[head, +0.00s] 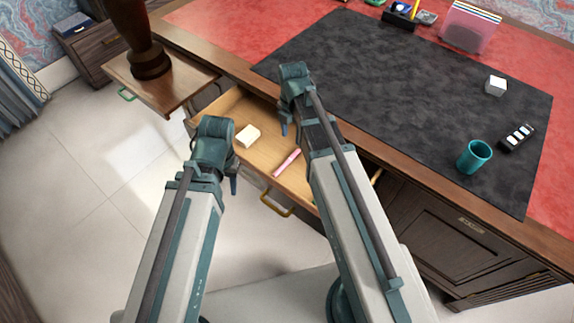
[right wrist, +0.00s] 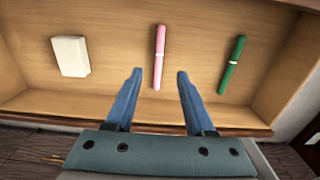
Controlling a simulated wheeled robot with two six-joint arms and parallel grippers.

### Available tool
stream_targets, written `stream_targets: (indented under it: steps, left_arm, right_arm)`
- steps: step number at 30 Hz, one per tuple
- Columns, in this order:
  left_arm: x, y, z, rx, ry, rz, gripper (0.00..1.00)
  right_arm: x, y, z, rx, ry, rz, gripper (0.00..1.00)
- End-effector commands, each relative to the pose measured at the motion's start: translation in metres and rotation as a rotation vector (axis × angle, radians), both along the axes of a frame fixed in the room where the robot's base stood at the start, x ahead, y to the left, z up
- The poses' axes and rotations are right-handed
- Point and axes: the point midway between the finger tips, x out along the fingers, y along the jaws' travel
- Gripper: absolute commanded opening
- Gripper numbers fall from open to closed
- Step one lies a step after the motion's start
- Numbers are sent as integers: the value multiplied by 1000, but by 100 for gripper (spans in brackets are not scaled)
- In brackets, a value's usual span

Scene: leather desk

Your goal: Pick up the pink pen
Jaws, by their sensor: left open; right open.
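The pink pen (head: 287,163) lies in the open wooden drawer (head: 262,165). In the right wrist view the pink pen (right wrist: 160,55) stands lengthwise in the picture, with a white band at its middle. My right gripper (right wrist: 158,75) is open and empty, with the pen's lower end in line with the gap between its fingers. In the head view my right gripper (head: 284,126) is over the back of the drawer. My left gripper (head: 232,183) is to the left, by the drawer's front left side; its fingers are mostly hidden.
A cream block (right wrist: 70,56) lies left of the pen and a green pen (right wrist: 233,62) lies right of it, in the same drawer. Drawer walls surround them.

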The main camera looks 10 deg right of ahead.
Motion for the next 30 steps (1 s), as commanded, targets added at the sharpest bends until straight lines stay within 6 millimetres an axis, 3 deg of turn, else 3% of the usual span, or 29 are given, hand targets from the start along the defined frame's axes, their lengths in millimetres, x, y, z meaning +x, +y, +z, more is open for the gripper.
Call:
stream_targets:
  steps: [1,9,20,30]
  left_arm:
    - [0,0,-16,0,0,0,46]
    - [0,0,-53,0,0,-1,46]
    - [0,0,-61,0,0,0,46]
    - [0,0,-97,0,0,0,46]
  right_arm:
    - [0,0,-16,0,0,0,54]
    - [0,1,-53,0,0,0,54]
    - [-1,1,-61,0,0,0,54]
    - [-7,10,-97,0,0,0,54]
